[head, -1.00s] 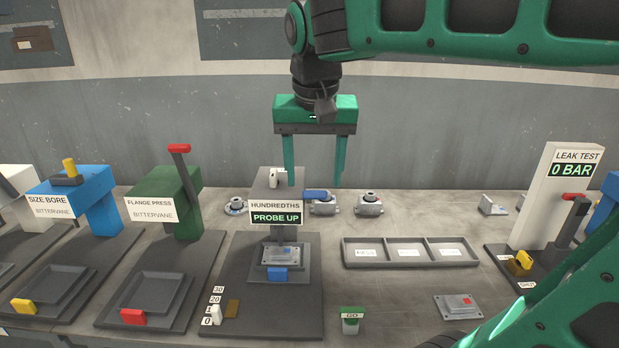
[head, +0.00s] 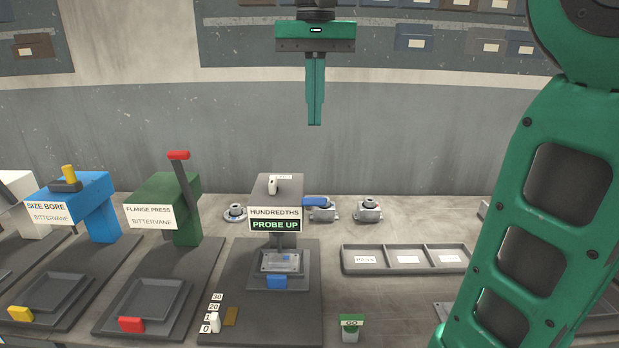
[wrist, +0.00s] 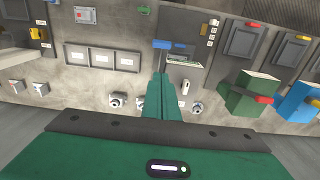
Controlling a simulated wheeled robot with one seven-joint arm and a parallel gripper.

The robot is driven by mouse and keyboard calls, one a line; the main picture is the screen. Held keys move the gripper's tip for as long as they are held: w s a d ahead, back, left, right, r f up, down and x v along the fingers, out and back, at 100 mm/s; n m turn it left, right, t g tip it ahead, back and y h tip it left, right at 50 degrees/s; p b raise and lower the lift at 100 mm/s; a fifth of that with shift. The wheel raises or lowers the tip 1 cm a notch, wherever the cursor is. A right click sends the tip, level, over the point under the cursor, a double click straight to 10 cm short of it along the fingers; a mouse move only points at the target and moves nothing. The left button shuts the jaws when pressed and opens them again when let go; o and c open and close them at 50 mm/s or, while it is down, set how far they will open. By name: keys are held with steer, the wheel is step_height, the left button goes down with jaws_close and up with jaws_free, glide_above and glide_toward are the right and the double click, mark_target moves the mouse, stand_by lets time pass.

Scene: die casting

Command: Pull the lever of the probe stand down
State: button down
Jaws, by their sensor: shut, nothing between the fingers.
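The probe stand (head: 264,187) is a grey post with a sign reading HUNDREDTHS and PROBE UP. Its lever appears to be the blue handle (head: 315,201) sticking out to the right near the top; it looks roughly level. A metal part (head: 282,262) sits under the probe on a small holder with a blue front tab (head: 277,282). My gripper (head: 314,124) is shut and empty, pointing down, high above and behind the stand. In the wrist view the shut fingers (wrist: 161,78) reach toward the blue handle (wrist: 163,44) but are clear of it in the head view.
The green flange press (head: 170,200) with a red-topped lever stands to the left. Castings (head: 368,210) lie behind and right of the stand. My arm covers the far right.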

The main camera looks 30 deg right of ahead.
glide_above(314, 204)
steer(key=w+d, duration=0.2)
steer(key=w, duration=0.2)
step_height(314, 204, down, 10)
steer(key=shift+s+a+f, duration=0.3)
steer(key=shift+s+f, duration=0.25)
steer(key=shift+f, duration=0.2)
steer(key=shift+s+a+f, duration=0.25)
steer(key=shift+s+f, duration=0.25)
steer(key=shift+f, duration=0.2)
